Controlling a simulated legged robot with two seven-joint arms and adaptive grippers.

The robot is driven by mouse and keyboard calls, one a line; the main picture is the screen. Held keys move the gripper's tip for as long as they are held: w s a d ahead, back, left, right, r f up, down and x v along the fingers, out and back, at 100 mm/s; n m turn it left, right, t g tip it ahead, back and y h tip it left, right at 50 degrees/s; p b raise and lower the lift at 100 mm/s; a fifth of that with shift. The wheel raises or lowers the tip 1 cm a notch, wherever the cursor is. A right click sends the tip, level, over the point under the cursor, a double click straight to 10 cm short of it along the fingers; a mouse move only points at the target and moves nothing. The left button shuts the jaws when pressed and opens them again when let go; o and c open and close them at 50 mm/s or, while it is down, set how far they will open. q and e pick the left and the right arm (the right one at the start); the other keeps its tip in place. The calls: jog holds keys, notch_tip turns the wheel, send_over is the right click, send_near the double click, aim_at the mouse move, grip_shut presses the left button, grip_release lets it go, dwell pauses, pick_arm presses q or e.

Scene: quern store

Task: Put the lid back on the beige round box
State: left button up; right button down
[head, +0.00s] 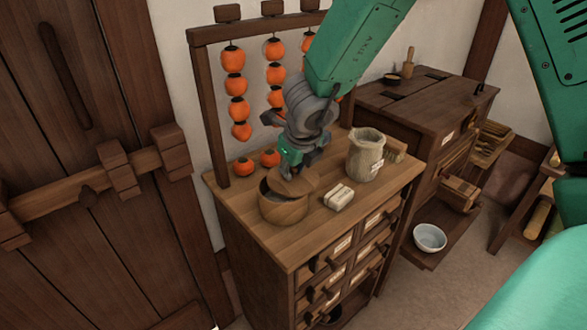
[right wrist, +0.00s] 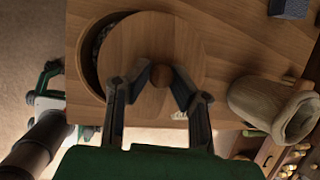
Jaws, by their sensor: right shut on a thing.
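The beige round box (head: 284,210) is a wooden tub on the chest top, near its left front edge. Its lid (head: 296,182) is a flat wooden disc with a round knob, set off to one side over the box. Part of the dark inside shows at the left front. My right gripper (head: 291,168) is shut on the knob (right wrist: 172,78) from above. In the right wrist view the lid (right wrist: 150,45) covers most of the box, and a dark crescent with the rim (right wrist: 88,55) shows at left. I cannot tell whether the lid touches the rim. My left gripper is not in view.
A pale sack-like jar (head: 364,158) stands right of the box, with a small whitish bundle (head: 338,196) between. Strings of orange fruit (head: 235,85) hang from a wooden frame (head: 212,110) behind. A bowl (head: 429,237) sits low at right. The chest top's front strip (head: 275,245) is clear.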

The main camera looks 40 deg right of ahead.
aim_at(280, 180)
jog(key=shift+a+r, duration=0.1)
jog(key=shift+a, duration=0.7)
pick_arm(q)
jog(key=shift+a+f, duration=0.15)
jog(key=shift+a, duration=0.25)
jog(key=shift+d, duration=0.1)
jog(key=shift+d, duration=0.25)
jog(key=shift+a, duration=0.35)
pick_arm(e)
jog(key=shift+a+r, duration=0.1)
jog(key=shift+a, duration=0.8)
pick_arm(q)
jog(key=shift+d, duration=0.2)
pick_arm(e)
jog(key=shift+d, duration=0.1)
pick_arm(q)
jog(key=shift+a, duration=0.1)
pick_arm(e)
jog(key=shift+d, duration=0.25)
